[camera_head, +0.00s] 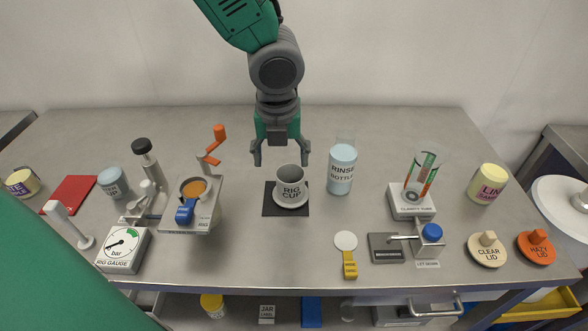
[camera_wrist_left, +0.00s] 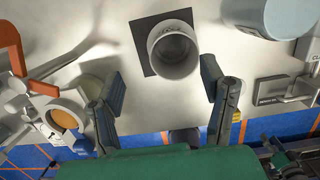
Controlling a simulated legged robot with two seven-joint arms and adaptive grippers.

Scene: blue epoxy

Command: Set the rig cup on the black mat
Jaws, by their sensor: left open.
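The rig cup (camera_head: 291,179) is a grey cup with a "RIG CUP" label, and it also shows in the left wrist view (camera_wrist_left: 174,67). It stands upright on the black mat (camera_head: 272,209), with a pale round rim at its foot. The mat shows in the left wrist view (camera_wrist_left: 146,30) too, partly covered by the cup. My left gripper (camera_head: 280,158) is open and empty, behind and above the cup in the head view. In the left wrist view its fingers (camera_wrist_left: 162,85) are spread, with the cup beyond them and apart from both. My right gripper is not in view.
A rig stand with an orange-filled holder (camera_head: 193,188) stands left of the mat. The rinse bottle (camera_head: 341,172) stands close to its right. The clarity tube (camera_head: 421,178) and lids (camera_head: 487,249) are further right. The table behind the cup is clear.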

